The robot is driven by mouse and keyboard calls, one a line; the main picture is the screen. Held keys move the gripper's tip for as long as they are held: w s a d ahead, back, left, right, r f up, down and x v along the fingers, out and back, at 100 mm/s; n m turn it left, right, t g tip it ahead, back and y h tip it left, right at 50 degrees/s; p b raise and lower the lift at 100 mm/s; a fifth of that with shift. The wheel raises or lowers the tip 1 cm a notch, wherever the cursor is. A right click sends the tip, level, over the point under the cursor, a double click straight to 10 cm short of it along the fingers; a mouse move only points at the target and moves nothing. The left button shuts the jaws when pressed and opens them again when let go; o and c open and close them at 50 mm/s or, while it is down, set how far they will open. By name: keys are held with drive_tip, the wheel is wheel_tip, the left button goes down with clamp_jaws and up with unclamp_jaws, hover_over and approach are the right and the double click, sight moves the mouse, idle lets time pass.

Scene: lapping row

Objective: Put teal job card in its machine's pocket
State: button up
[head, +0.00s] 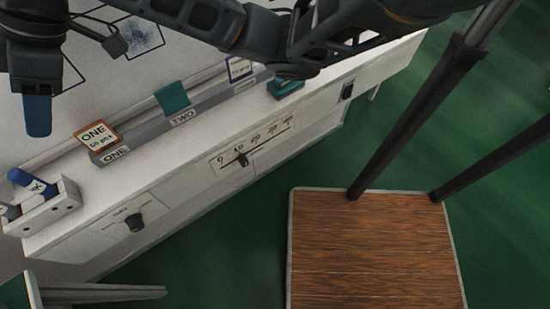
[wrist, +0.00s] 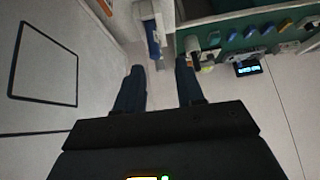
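A teal card (head: 172,97) stands tilted at the slot labelled TWO of a grey rail (head: 140,137) in the head view; no writing shows on its face. An orange-edged card (head: 97,136) reading ONE stands at the slot labelled ONE. A purple-edged card (head: 240,68) stands at the rail's far end, its text too small to read. My gripper (head: 38,115) is at the upper left, left of the cards and apart from them. In the wrist view, its two dark blue fingers (wrist: 159,90) are spread with nothing between them.
A small teal block (head: 286,87) sits on the bench right of the rail, partly behind my arm. A white holder (head: 50,212) with blue and grey items stands at the bench's left end. A wooden-topped platform (head: 375,250) stands on the green floor.

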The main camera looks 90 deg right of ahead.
drive_tip(key=w+a+r+m+t+y, duration=0.1)
drive_tip(key=a+r+m+t+y, duration=0.1)
drive_tip(key=a+m+t, duration=1)
drive_tip(key=s+d+f+g+h, duration=0.1)
drive_tip(key=s+f+h, duration=0.4)
drive_tip(key=s, duration=0.5)
drive_tip(key=s+d+f+g+h, duration=0.1)
drive_tip(key=s+f+h, duration=0.1)
drive_tip(key=s+f, duration=0.6)
drive_tip(key=s+d+r+n, duration=0.1)
drive_tip(key=s+d+n, duration=0.1)
drive_tip(key=s, duration=0.6)
drive_tip(key=s+d+r+n, duration=0.1)
drive_tip(key=s+d, duration=0.3)
drive_tip(key=s, duration=0.4)
drive_tip(key=shift+s+d+r+n+g, duration=0.2)
drive_tip(key=shift+s+r+n+g, duration=0.15)
drive_tip(key=shift+n, duration=0.45)
